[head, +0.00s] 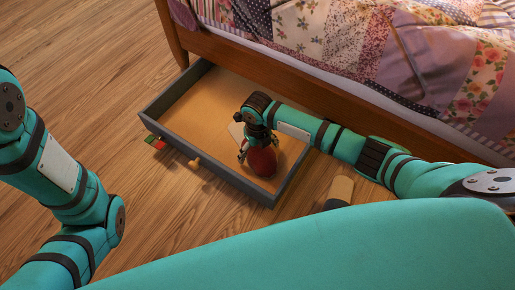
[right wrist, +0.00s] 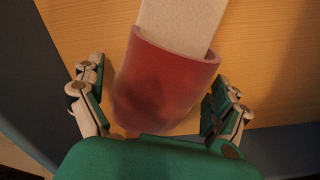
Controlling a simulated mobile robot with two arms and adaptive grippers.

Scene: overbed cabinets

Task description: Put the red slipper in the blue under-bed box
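The blue-grey under-bed box (head: 232,181) is pulled out from beneath the bed, with a bare wooden floor inside. The red slipper (head: 263,163) is within the box outline near its front right corner, its pale sole pointing to the back left. My right gripper (head: 248,150) is low over it, pointing down. In the right wrist view, the slipper (right wrist: 165,85) lies between the spread fingers, with a gap at the left finger; contact at the right finger is unclear. My left arm is at the left, its gripper outside the picture.
A wooden knob (head: 195,162) sticks out of the box front. Red and green tags (head: 155,142) are at its left corner. A tan and grey item (head: 341,188) lies on the floor right of the box. The bed frame (head: 240,60) stands behind; the floor at left is clear.

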